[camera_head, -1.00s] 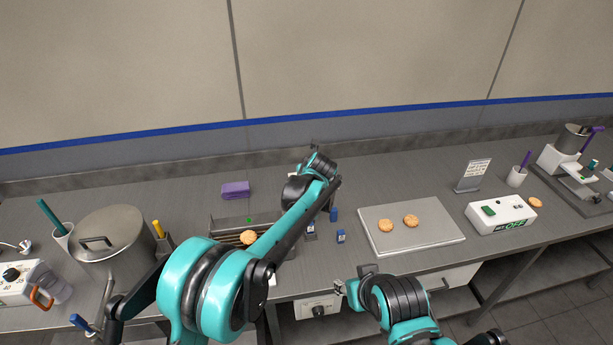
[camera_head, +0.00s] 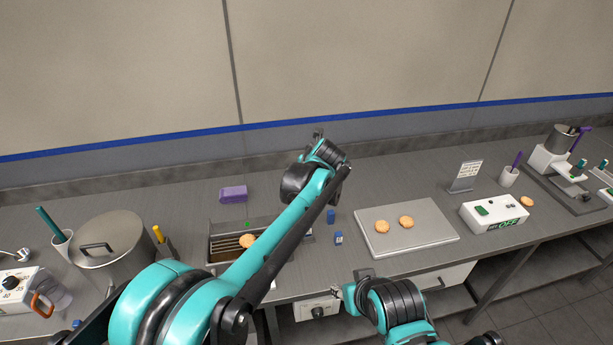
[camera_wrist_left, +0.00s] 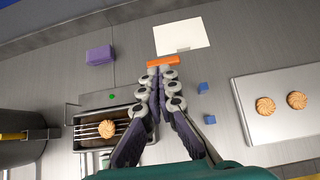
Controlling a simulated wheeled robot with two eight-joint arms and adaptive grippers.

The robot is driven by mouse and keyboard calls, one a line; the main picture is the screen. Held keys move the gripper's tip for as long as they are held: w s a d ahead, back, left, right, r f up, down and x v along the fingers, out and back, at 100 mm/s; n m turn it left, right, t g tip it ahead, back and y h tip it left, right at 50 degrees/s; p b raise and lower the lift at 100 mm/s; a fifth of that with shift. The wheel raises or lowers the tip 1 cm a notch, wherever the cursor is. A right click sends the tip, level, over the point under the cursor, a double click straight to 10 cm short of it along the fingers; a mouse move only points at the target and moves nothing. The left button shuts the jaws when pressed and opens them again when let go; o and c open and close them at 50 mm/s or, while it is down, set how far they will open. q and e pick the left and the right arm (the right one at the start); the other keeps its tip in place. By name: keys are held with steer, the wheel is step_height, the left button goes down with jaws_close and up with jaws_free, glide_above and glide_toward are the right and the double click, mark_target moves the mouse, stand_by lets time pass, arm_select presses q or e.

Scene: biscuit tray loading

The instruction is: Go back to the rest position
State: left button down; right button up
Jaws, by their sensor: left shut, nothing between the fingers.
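My left arm reaches up over the table, and its gripper (camera_wrist_left: 158,72) is shut and empty in the left wrist view, above the table. In the head view its fingers are hidden behind the wrist. My right gripper (camera_head: 341,292) is low at the table's front edge; its fingers are too small to read. Two biscuits (camera_head: 382,226) (camera_head: 406,222) lie on the metal tray (camera_head: 432,238), right of my left gripper. Another biscuit (camera_head: 247,241) lies on the rack of a dark open box (camera_head: 213,256).
A lidded pot (camera_head: 118,238) stands at left. A purple block (camera_head: 233,193) lies behind the box. Blue blocks (camera_head: 338,238) sit left of the tray. A white switch box (camera_head: 488,216) reads OFF, with a loose biscuit (camera_head: 527,201) beside it. An orange bar (camera_wrist_left: 168,61) lies beyond my left fingertips.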

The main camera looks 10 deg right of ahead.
arm_select(q)
steer(key=shift+s+r, duration=0.2)
steer(key=shift+r, duration=0.25)
steer(key=s+a+f+n+g+b, duration=0.1)
steer(key=s+a+n+b, duration=0.1)
steer(key=s+a+n, duration=0.5)
steer(key=s+a+f+n+b, duration=0.25)
steer(key=a+n, duration=0.25)
steer(key=a, duration=0.4)
steer(key=s+a+f+n+g+b, duration=0.1)
steer(key=s+a+n+b, duration=0.1)
steer(key=s+a+n, duration=0.5)
steer(key=s+a+f+n+b, duration=0.2)
steer(key=s+a+f+n, duration=0.3)
steer(key=s+f+n, duration=0.2)
steer(key=s+a+f+n+b, duration=0.3)
steer(key=s+a+f+n, duration=0.2)
steer(key=s+n, duration=0.5)
step_height(320, 180, down, 2)
steer(key=shift+s+a+f, duration=0.25)
steer(key=shift+s+a, duration=0.1)
steer(key=shift+s, duration=0.45)
